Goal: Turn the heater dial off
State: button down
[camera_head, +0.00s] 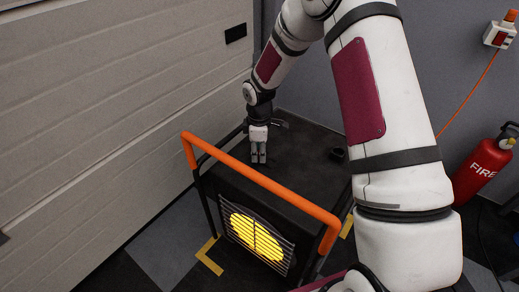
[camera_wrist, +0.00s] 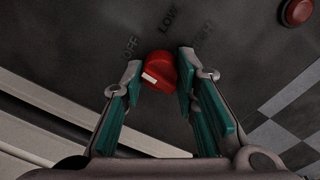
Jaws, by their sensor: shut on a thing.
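The heater (camera_head: 300,150) is a black box with an orange rail (camera_head: 262,180) along its front edge and a glowing yellow grille (camera_head: 255,235). In the wrist view, the red dial (camera_wrist: 160,70) sits on the dark top panel beside the printed words OFF, LOW and HIGH. Its white mark (camera_wrist: 150,77) is on its left side, below the word OFF. My gripper (camera_wrist: 159,71) is shut on the dial, with one finger on each side. In the head view, my gripper (camera_head: 259,158) points down at the heater top and hides the dial.
A red button (camera_wrist: 297,12) shows at the upper right of the wrist view. A small dark round thing (camera_head: 338,154) stands on the heater top. A red fire extinguisher (camera_head: 484,165) stands at right. A pale panelled wall (camera_head: 100,100) is close at left.

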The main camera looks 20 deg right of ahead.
jog(key=shift+n, duration=0.4)
jog(key=c, duration=1.3)
grip_release()
jog(key=r, duration=1.2)
jog(key=shift+s+a, duration=0.1)
jog(key=shift+s, duration=0.15)
